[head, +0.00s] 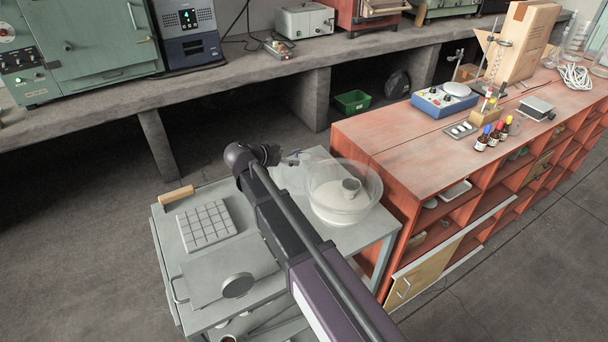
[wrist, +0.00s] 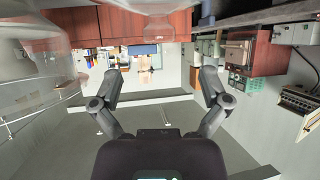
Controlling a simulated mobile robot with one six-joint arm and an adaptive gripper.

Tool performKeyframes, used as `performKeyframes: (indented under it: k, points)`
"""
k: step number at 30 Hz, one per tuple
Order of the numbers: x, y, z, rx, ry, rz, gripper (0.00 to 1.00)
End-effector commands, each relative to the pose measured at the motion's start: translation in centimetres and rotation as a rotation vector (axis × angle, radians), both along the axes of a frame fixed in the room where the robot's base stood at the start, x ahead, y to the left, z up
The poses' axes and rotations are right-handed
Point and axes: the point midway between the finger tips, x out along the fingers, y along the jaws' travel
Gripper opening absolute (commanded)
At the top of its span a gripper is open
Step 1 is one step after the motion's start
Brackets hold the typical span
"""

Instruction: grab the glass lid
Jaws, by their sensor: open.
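A clear, faint glass piece, which looks like the glass lid (head: 289,177), lies on the grey cart top just left of a glass bowl (head: 372,190); its outline is hard to make out. The bowl holds white material and a small grey cup-like piece. My gripper (head: 291,160) is at the lid's far left side, above the cart, partly hidden by my arm. In the wrist view my gripper (wrist: 160,78) has its two fingers wide apart with nothing between them. Blurred clear glass shows at the top and upper left there; I cannot tell which piece is which.
The grey cart (head: 193,318) also carries a white gridded block (head: 206,223), a wooden-handled piece (head: 176,194) and a flat plate with a round grey disc (head: 237,285). A red shelf bench (head: 380,135) stands close right of the bowl. A concrete bench (head: 110,105) runs behind.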

Motion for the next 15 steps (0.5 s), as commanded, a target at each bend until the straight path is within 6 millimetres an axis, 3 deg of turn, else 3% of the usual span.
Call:
performKeyframes:
  k: [6, 15]
  points:
    - [1.5, -1.4, -1.3, 0.0, 0.0, 0.0, 0.96]
    - [1.7, -1.6, -1.3, 0.0, 0.0, 0.001, 0.96]
